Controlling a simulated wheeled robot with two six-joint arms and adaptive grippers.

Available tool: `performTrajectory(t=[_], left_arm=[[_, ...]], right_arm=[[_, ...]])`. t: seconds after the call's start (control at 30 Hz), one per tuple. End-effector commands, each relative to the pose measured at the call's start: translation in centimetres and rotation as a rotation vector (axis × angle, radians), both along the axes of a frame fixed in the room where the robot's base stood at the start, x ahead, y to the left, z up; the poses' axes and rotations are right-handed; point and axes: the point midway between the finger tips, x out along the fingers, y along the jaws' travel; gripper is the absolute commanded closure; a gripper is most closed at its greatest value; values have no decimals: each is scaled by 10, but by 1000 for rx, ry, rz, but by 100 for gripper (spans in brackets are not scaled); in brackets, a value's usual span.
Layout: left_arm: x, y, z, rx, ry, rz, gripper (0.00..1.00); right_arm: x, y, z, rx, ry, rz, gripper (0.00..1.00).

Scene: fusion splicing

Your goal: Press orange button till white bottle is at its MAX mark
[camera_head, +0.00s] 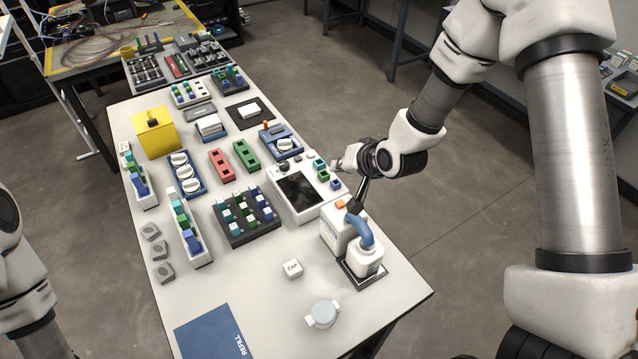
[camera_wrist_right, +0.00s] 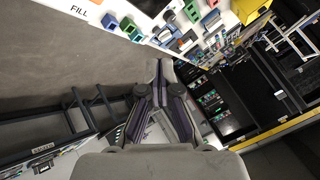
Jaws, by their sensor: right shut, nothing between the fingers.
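The orange button (camera_head: 340,204) sits on top of a white dispenser box (camera_head: 332,236) near the table's right edge. A blue spout (camera_head: 362,233) bends from the box over the white bottle (camera_head: 369,262), which stands upright on a small dark tray (camera_head: 350,276). Its MAX mark and liquid level cannot be made out. My right gripper (camera_head: 354,208) is shut and empty, its dark fingers pointing down close beside the button; contact cannot be told. Its shut fingers also show in the right wrist view (camera_wrist_right: 160,68), with a FILL label (camera_wrist_right: 79,11) at the upper left. My left gripper is out of view.
A CAP block (camera_head: 292,269) and a grey round lid (camera_head: 322,314) lie left of the bottle. A device with a dark screen (camera_head: 298,189) stands behind the dispenser. Block racks and a yellow box (camera_head: 155,133) fill the far table. The front right corner is clear.

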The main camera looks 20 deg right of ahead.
Motion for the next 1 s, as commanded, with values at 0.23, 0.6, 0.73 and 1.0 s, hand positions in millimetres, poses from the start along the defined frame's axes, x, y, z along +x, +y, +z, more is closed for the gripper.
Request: performTrajectory(t=[0.23, 0.6, 0.73, 1.0], left_arm=[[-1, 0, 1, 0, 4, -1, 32], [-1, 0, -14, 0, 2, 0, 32], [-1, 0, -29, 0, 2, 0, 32], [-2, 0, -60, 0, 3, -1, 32]], right_arm=[[0, 0, 0, 0, 1, 0, 100], [-1, 0, -17, 0, 2, 0, 100], [-1, 0, -36, 0, 2, 0, 100], [-2, 0, -76, 0, 1, 0, 100]])
